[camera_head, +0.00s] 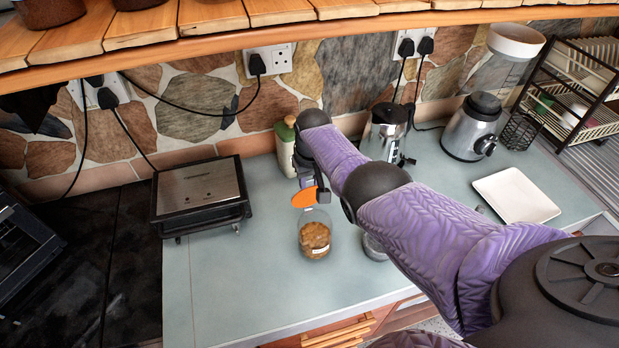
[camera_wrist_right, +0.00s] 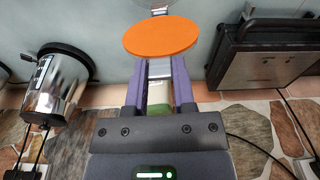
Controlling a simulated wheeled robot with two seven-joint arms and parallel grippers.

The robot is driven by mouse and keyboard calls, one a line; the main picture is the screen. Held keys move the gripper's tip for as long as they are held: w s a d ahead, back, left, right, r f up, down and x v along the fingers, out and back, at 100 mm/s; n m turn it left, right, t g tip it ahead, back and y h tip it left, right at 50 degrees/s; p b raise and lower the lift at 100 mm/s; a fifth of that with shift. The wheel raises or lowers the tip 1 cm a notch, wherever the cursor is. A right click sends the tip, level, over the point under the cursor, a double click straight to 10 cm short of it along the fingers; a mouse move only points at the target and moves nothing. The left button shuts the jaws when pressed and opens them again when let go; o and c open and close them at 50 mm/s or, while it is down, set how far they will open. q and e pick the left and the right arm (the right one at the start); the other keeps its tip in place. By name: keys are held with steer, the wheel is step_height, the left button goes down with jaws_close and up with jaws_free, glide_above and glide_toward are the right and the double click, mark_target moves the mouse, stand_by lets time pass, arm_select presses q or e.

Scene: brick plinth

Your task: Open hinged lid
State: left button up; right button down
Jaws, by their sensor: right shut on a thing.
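A clear glass jar (camera_head: 315,238) with brown contents and a pale label stands on the counter. Its orange round lid (camera_head: 304,197) sits at the jar's top, looking tilted and shifted left of the mouth. The lid also shows as a broad disc in the right wrist view (camera_wrist_right: 161,37), with a little glass beyond it. My right gripper (camera_wrist_right: 159,72) is shut on a grey piece at the lid's near edge. In the head view the right gripper (camera_head: 307,184) is beside the lid, partly hidden by its own arm. My left gripper is not in view.
A black and silver grill (camera_head: 200,190) stands left of the jar. A green-topped bottle (camera_head: 285,147), metal kettle (camera_head: 386,130) and grey appliance (camera_head: 473,127) stand behind. A white tray (camera_head: 515,195) lies right. A wooden shelf (camera_head: 270,17) overhangs. The counter before the jar is clear.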

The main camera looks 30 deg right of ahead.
stand_by(0.3)
steer(key=shift+c, duration=2.2)
jaws_free()
step_height(320, 180, up, 10)
steer(key=s+p, duration=0.1)
steer(key=p, duration=0.4)
steer(key=shift+a+f, duration=0.1)
